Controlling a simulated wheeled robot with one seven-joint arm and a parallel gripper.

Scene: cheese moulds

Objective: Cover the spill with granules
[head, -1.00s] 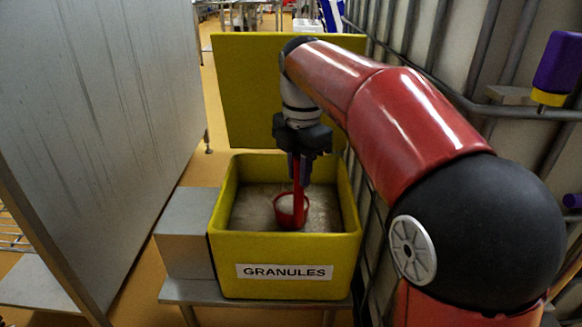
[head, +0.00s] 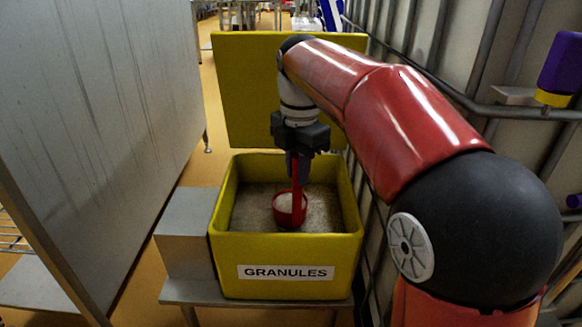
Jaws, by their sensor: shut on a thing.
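A yellow bin (head: 230,247) labelled GRANULES stands on a low metal stand, its yellow lid (head: 240,95) raised behind it. Pale granules (head: 250,208) cover its floor. My gripper (head: 299,172) points down into the bin, shut on the upright handle of a red scoop (head: 290,219). The scoop's cup holds pale granules and is inside the bin, close to the granule surface. I cannot tell whether the cup touches the granules below. No spill shows in this view.
A large grey metal panel (head: 95,120) stands close on the left. A grey metal box (head: 185,232) sits beside the bin on the stand (head: 260,290). Pipes and railings line the right, with a purple and yellow object (head: 558,68) there. Orange floor (head: 217,130) shows behind.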

